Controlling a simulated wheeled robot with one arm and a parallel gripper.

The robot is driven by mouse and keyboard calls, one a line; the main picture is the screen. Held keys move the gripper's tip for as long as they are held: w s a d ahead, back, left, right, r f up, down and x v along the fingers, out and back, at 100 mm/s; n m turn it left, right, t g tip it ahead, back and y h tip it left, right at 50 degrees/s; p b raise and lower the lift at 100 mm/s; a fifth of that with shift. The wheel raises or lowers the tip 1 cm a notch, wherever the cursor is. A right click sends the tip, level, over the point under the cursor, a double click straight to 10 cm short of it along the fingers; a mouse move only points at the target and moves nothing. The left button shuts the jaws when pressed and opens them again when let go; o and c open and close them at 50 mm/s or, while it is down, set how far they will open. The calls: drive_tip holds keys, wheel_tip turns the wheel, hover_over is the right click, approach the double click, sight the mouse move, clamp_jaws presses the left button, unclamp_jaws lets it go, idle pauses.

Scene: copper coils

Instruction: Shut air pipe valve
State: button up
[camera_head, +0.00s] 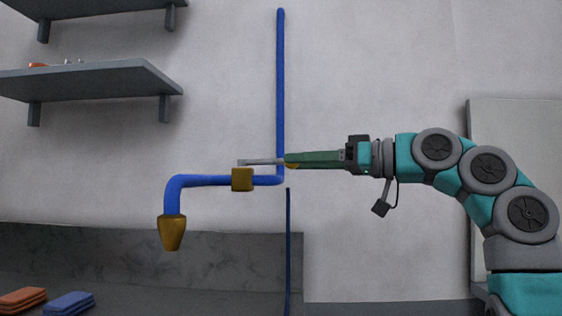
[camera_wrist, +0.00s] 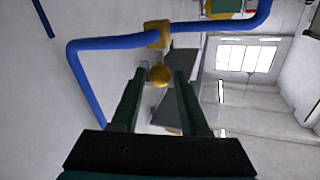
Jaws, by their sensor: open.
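A blue air pipe (camera_head: 281,90) runs down the wall and bends left to a brass nozzle (camera_head: 172,232). A brass valve body (camera_head: 242,180) sits on its horizontal run. A thin grey lever (camera_head: 262,161) lies above the valve, roughly parallel to that run and pointing right. My gripper (camera_head: 288,160) comes from the right, level with the lever, its dark green fingertips at the lever's right end. In the wrist view, my gripper (camera_wrist: 160,73) is open, with a round brass knob (camera_wrist: 159,76) between its fingertips. The valve body (camera_wrist: 157,35) shows beyond. Contact cannot be told.
Two grey shelves (camera_head: 90,80) hang on the wall at upper left. Orange cloths (camera_head: 22,299) and blue cloths (camera_head: 69,303) lie folded at lower left. A thin dark blue line (camera_head: 288,250) runs down below the pipe bend. The wall around the valve is clear.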

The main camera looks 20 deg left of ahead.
sight(280, 162)
drive_tip(key=a, duration=0.5)
drive_tip(key=shift+w, duration=0.3)
clamp_jaws()
idle(1.1)
